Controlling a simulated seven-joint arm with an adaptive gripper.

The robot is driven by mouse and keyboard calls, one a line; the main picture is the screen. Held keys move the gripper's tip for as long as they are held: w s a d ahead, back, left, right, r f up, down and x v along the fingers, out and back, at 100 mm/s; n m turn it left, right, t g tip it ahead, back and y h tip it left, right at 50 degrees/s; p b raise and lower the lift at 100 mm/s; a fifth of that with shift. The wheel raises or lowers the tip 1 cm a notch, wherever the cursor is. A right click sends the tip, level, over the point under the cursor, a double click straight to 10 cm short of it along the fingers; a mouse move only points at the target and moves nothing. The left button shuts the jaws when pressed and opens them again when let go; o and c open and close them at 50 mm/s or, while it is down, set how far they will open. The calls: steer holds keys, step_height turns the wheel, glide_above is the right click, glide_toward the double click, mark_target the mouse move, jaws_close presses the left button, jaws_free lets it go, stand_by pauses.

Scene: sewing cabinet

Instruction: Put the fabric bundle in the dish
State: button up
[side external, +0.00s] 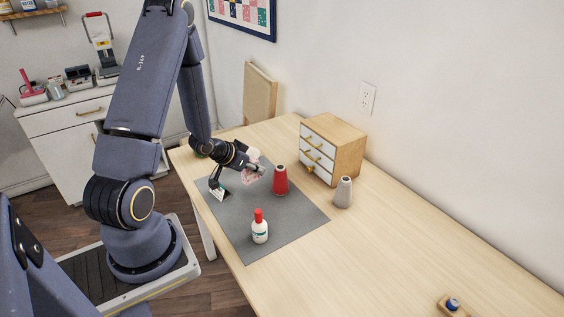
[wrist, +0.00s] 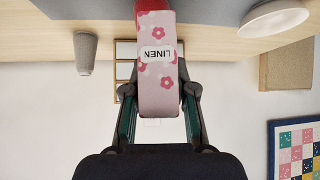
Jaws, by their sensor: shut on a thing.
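The fabric bundle (side external: 251,178) is pink with flowers. In the wrist view the bundle (wrist: 160,85) fills the middle, with a LINEN label that reads upside down. My gripper (side external: 256,168) is shut on it and holds it above the grey mat, left of the red cone. In the wrist view the fingers of my gripper (wrist: 161,100) lie on both sides of the bundle. A white round dish (wrist: 274,18) shows at the top right of the wrist view, apart from the bundle. I cannot make out the dish in the side view.
A red cone (side external: 280,181) stands close to the bundle. A grey cone (side external: 343,193) and a small drawer cabinet (side external: 346,147) stand behind. A red-capped bottle (side external: 260,230) stands on the grey mat (side external: 292,226). The table's right side (side external: 410,240) is mostly clear.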

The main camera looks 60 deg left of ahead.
steer(key=s+a+r+n+y, duration=0.1)
steer(key=a+r+n+y, duration=0.15)
steer(key=a, duration=1.25)
glide_above(254, 151)
steer(key=s+d, duration=0.1)
steer(key=s, duration=0.3)
steer(key=shift+h, duration=0.35)
steer(key=f, duration=0.8)
steer(key=shift+w+d, duration=0.2)
steer(key=shift+w+a+f+g, duration=0.1)
steer(key=shift+w+f+g, duration=0.1)
steer(key=shift+g, duration=0.1)
steer(key=shift+w+a+f, duration=0.15)
steer(key=shift+f, duration=1.55)
steer(key=o, duration=0.9)
steer(key=shift+f, duration=0.1)
steer(key=shift+o, duration=0.2)
